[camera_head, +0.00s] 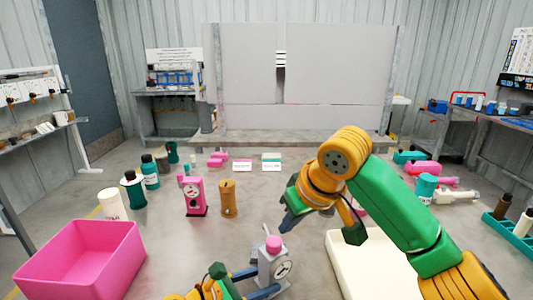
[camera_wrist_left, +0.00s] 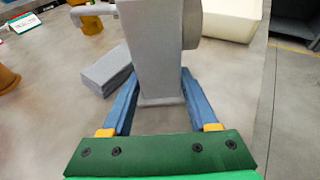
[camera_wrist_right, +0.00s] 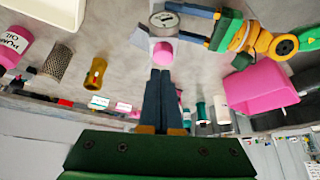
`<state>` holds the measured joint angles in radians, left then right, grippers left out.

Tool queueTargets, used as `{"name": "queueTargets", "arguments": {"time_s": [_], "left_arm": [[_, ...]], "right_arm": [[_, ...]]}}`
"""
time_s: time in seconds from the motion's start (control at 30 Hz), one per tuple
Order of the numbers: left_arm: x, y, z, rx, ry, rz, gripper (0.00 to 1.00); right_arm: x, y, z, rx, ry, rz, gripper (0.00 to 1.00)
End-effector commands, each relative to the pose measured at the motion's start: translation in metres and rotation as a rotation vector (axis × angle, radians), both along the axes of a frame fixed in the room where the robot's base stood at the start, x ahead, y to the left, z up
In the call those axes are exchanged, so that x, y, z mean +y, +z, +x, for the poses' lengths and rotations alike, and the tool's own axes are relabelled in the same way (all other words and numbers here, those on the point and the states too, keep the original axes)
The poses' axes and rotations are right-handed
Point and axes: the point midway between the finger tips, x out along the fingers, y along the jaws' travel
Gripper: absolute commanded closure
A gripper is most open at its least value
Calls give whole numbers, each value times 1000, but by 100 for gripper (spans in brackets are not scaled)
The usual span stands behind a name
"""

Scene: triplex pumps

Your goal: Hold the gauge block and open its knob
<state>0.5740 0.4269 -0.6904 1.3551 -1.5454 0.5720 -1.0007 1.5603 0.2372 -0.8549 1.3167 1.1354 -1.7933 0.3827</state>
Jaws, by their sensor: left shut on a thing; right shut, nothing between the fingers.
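The grey gauge block (camera_head: 265,265) stands at the front of the floor, with a round dial on its face and a pink knob (camera_head: 273,244) on top. My left gripper (camera_wrist_left: 158,85) is shut on the gauge block (camera_wrist_left: 165,50), a blue finger on each side; the block stands upright. My right gripper (camera_head: 288,220) is shut and empty, above and a little right of the knob in the head view. In the right wrist view its closed fingertips (camera_wrist_right: 160,72) point toward the knob (camera_wrist_right: 162,53), with a small gap.
A pink bin (camera_head: 80,258) stands at the left front. A pink gauge unit (camera_head: 194,196) and an orange-brown cylinder (camera_head: 228,199) stand behind the block. A cream box (camera_head: 350,262) is close on the right. A loose grey block (camera_wrist_left: 107,72) lies beside the left gripper.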

Motion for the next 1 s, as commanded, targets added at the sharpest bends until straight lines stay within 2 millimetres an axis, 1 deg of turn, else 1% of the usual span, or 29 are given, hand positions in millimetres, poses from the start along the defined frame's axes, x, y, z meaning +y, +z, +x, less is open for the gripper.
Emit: {"name": "queueTargets", "arguments": {"time_s": [0.23,0.37,0.47,0.57,0.8,0.9,1.0], "left_arm": [[0,1,1,-2,1,-2,71],[0,2,1,-2,1,-2,71],[0,1,1,-2,1,-2,71],[0,1,1,-2,1,-2,71],[0,2,1,-3,2,-3,71],[0,2,1,-3,1,-3,71],[0,2,1,-3,2,-3,71]], "right_arm": [[0,2,0,0,1,0,100],[4,11,-4,-7,4,-5,100],[6,11,-7,2,0,-2,100],[7,2,-8,5,1,-1,100],[7,-39,-9,7,2,-1,100],[8,-50,-9,6,1,-1,100],[8,-57,-9,6,1,0,100]]}}
